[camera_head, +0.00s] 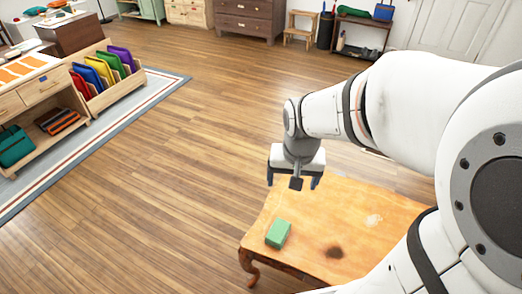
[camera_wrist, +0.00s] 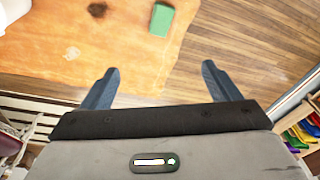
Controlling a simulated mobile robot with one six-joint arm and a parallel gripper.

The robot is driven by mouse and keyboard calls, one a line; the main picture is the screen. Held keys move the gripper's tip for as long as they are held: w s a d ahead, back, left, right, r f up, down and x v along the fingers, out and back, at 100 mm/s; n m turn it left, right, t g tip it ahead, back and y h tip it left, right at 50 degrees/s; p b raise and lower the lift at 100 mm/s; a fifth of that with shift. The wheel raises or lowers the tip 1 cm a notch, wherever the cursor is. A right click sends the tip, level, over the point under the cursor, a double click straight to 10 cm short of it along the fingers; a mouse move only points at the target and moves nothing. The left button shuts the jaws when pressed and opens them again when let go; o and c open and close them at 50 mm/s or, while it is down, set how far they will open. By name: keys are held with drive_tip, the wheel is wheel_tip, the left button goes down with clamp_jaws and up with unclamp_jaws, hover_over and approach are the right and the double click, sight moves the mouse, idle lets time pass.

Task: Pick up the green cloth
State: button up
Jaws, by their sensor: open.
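The green cloth (camera_head: 278,233) is a small folded block lying on the wooden table (camera_head: 310,262), near its left front corner. It also shows in the wrist view (camera_wrist: 162,20), at the top, beyond my fingertips and close to the table edge. My gripper (camera_head: 294,181) is above the far left edge of the table, apart from the cloth. In the wrist view, the two fingers of my gripper (camera_wrist: 160,75) are spread wide with nothing between them.
The table top has a dark round spot (camera_head: 334,252) and a pale patch (camera_head: 374,220). Wooden floor (camera_head: 170,160) lies clear to the left. A rack of coloured folders (camera_head: 105,70) stands on a rug (camera_head: 130,115) farther left. A dresser (camera_head: 245,18) stands at the back.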

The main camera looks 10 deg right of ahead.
sight(279, 230)
drive_tip(key=w+f+m+b, duration=0.1)
drive_tip(key=f+b, duration=0.4)
drive_tip(key=f, duration=0.6)
drive_tip(key=w+f+m+g+b, duration=0.1)
drive_tip(key=f+b, duration=0.4)
drive_tip(key=f, duration=0.6)
drive_tip(key=w+f+m+b, duration=0.2)
drive_tip(key=w+f+b, duration=0.3)
drive_tip(key=f, duration=0.5)
drive_tip(key=shift+a+f+g+b, duration=0.15)
drive_tip(key=shift+f+g+b, duration=0.15)
drive_tip(key=shift+f, duration=0.1)
drive_tip(key=f+b, duration=0.2)
drive_tip(key=f, duration=0.3)
drive_tip(key=shift+d+f+b, duration=0.15)
drive_tip(key=shift+d+b, duration=0.05)
drive_tip(key=shift+b, duration=0.1)
drive_tip(key=c, duration=1.1)
